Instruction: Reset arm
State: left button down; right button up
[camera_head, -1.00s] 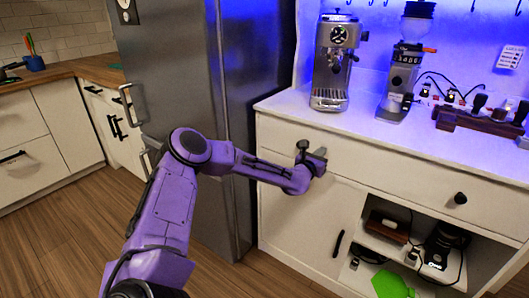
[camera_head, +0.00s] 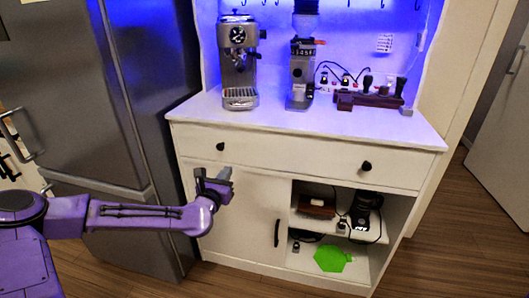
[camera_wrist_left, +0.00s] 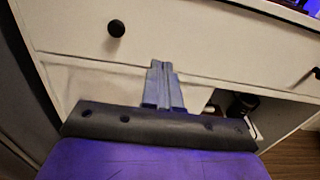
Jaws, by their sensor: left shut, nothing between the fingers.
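My left arm is purple and comes in from the left in the head view. Its gripper (camera_head: 218,181) is in front of the white cabinet's (camera_head: 262,158) lower left door, below the drawer's left knob (camera_head: 220,146). The fingers are together and hold nothing. In the left wrist view the shut fingers (camera_wrist_left: 161,84) point at the cabinet front, below and right of the black drawer knob (camera_wrist_left: 116,28). My right gripper is not in view.
An espresso machine (camera_head: 239,62), a grinder (camera_head: 301,75) and a dark tool stand (camera_head: 370,101) stand on the countertop. A steel fridge (camera_head: 95,90) is at left. The open shelf at lower right holds a green hexagonal item (camera_head: 332,259). Floor is free at right.

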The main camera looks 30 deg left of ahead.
pick_arm(q)
jog(key=shift+w+d+f, duration=0.1)
jog(key=shift+w, duration=0.05)
jog(key=s+d+f+m+g+h+p, duration=0.1)
jog(key=s+d+f+m+g, duration=0.3)
jog(key=f+m, duration=0.45)
jog(key=s+d+f+m+g+h+p, duration=0.1)
jog(key=s+d+f+m+g, duration=0.2)
jog(key=s+d+f+m, duration=0.45)
jog(key=s+a+f+m+g+p, duration=0.1)
jog(key=s+f+m+g, duration=0.2)
jog(key=s, duration=1)
jog(key=s+a+f+m+g+y+p, duration=0.1)
jog(key=s+f+m+g+p, duration=0.1)
jog(key=s+f+m+g, duration=0.2)
jog(key=s+f+m, duration=0.3)
jog(key=s+m, duration=0.5)
jog(key=shift+s+m+y+p, duration=0.3)
jog(key=shift+s+m, duration=0.1)
jog(key=shift+r, duration=0.1)
